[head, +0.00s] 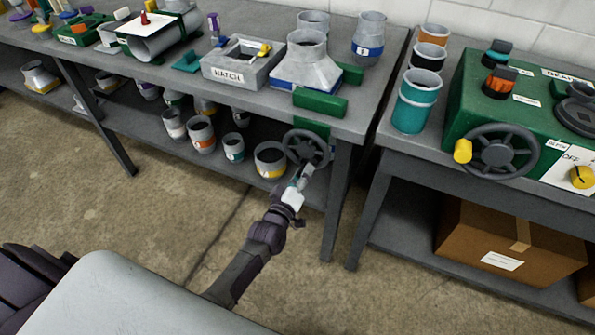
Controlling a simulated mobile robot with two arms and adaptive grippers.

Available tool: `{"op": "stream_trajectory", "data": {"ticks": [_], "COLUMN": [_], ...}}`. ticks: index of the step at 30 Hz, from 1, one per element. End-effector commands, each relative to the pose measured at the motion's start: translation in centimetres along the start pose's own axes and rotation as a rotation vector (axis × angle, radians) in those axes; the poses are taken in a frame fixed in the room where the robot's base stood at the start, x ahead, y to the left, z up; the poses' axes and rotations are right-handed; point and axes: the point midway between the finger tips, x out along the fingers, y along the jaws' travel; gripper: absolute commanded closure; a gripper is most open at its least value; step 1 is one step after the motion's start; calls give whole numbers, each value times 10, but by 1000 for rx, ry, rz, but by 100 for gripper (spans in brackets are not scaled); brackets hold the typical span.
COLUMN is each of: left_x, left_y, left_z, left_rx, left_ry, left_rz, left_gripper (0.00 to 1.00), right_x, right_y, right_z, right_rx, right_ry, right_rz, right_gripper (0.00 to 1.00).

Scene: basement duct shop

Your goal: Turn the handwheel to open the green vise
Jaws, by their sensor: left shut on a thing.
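The green vise (320,104) is at the front right edge of the left bench. Its dark grey spoked handwheel (307,148) hangs in front of that edge. A grey reducer fitting with a blue band (305,62) stands directly behind the front green jaw, with another green piece at its right; I cannot tell how tightly they touch it. My left gripper (302,173) is at the lower rim of the handwheel and shut on it. The fingertips are small and partly merge with the rim. My right gripper is not in view.
A grey box marked HATCH (242,62) sits left of the fitting. Several cans stand on the lower shelf (150,118) behind my arm. The right bench holds a green machine (520,110) with its own handwheel (503,151). A gap separates the benches; the floor in front is clear.

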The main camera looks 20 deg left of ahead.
Motion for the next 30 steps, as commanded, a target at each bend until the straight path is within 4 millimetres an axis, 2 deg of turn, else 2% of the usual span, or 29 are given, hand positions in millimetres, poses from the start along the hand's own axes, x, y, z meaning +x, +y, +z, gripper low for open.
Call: {"op": "stream_trajectory", "data": {"ticks": [15, 30], "left_x": [-1, 0], "left_y": [25, 54], "left_z": [16, 18], "left_rx": [-495, -970], "left_ry": [-3, -4], "left_rz": [0, 0], "left_gripper": [100, 100], "right_x": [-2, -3], "right_y": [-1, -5], "right_z": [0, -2], "right_rx": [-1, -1], "right_ry": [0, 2], "right_rz": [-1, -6], "right_gripper": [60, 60]}}
